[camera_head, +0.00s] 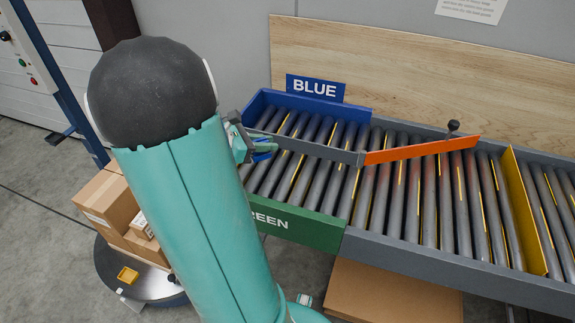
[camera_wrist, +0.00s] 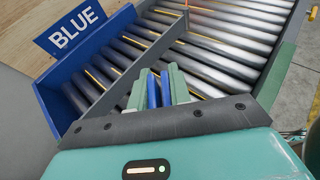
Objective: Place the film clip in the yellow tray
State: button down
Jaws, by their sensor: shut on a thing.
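My gripper (camera_wrist: 159,90) shows in the wrist view with its green fingers shut on a narrow blue piece (camera_wrist: 153,92), which looks like the film clip. It is held above the grey rollers. In the head view, my gripper (camera_head: 254,146) is at the left end of the conveyor, partly hidden behind my arm, with a bit of blue at its tip. A small yellow tray (camera_head: 127,275) sits on the round dark table at the lower left, well apart from my gripper and on the other side of my arm.
Cardboard boxes (camera_head: 108,205) stand on the round table (camera_head: 150,285). Another box (camera_head: 390,295) lies below the conveyor.

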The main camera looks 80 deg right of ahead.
jog(key=s+f, duration=0.1)
jog(key=s+d+f, duration=0.1)
jog(key=f, duration=0.1)
jog(key=s+f, duration=0.2)
jog(key=shift+d, duration=0.4)
jog(key=f, duration=0.4)
jog(key=shift+s+d, duration=0.3)
jog(key=shift+s, duration=0.1)
jog(key=shift+w+f, duration=0.1)
jog(key=shift+f, duration=0.05)
jog(key=c, duration=1.3)
grip_release()
jog(key=shift+f, duration=0.1)
jog(key=shift+w+a+r, duration=0.1)
jog(key=shift+r, duration=0.1)
jog(key=v, duration=1.1)
jog(key=shift+w+a+r, duration=0.1)
jog(key=shift+w+a, duration=0.1)
jog(key=shift+w, duration=0.05)
